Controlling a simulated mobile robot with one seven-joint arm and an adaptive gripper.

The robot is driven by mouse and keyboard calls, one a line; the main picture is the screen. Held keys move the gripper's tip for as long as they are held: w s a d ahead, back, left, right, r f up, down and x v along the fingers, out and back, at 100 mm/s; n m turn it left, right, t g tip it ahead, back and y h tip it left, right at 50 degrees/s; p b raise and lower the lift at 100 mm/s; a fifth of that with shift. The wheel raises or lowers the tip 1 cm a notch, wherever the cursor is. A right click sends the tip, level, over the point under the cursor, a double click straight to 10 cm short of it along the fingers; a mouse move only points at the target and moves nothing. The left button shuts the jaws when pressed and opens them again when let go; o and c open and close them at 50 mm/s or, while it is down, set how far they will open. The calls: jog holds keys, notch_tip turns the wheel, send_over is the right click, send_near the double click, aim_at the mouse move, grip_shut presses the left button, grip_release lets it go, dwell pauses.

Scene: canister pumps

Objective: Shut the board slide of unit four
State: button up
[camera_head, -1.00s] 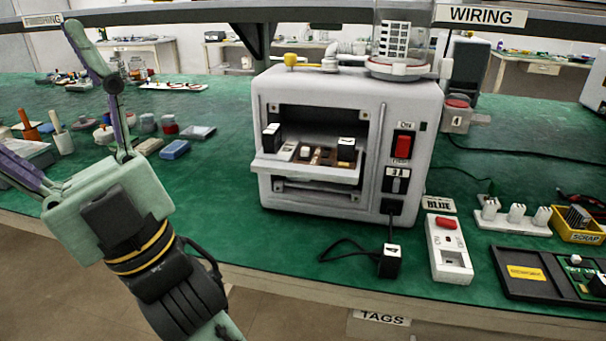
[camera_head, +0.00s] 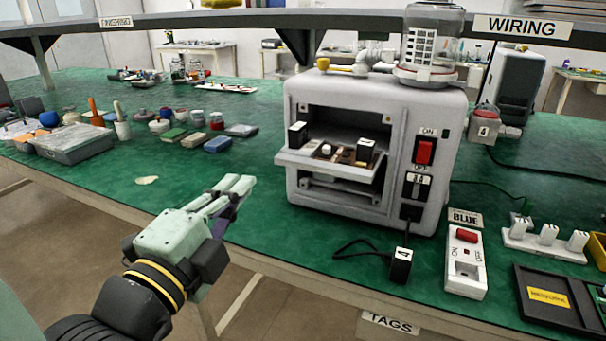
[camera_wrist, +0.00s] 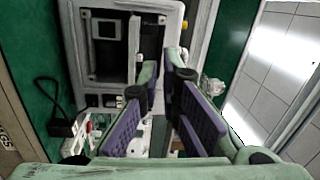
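The white unit (camera_head: 425,100) stands on the green bench, with a clear canister on top. Its board slide (camera_head: 330,172) sticks out of the open front bay, carrying a board with small dark and white blocks. A black plug (camera_head: 401,265) marked 4 lies before the unit, on a cable running to its front. My gripper (camera_head: 245,187) is left of the unit, apart from the slide, with fingers pointing toward the unit's side. In the wrist view my gripper (camera_wrist: 160,75) is open and empty, and the white unit (camera_wrist: 76,50) lies beyond the fingers.
A white switch box (camera_head: 466,270) and a black tray (camera_head: 558,312) lie right of the plug. A grey box (camera_head: 75,145) and several small blocks and jars lie to the left. A small pale patch (camera_head: 147,180) lies on the bench. The bench just left of the unit is clear.

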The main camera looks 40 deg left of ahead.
jog(key=shift+s+d+f+m+g+h, duration=0.1)
jog(key=shift+d+f+m+g+h, duration=0.45)
jog(key=shift+d+f+m, duration=0.4)
grip_shut()
jog(key=p, duration=0.4)
send_near(319, 140)
jog(key=s, duration=0.2)
jog(key=shift+s+f, duration=0.25)
jog(key=shift+s, duration=0.15)
jog(key=shift+h, duration=0.25)
jog(key=b+x, duration=0.3)
jog(key=x, duration=0.9)
jog(key=shift+w+a+r+b, duration=0.1)
jog(key=shift+b, duration=0.25)
jog(key=shift+w+a+r, duration=0.1)
jog(key=shift+w+a, duration=0.05)
jog(key=shift+w, duration=0.35)
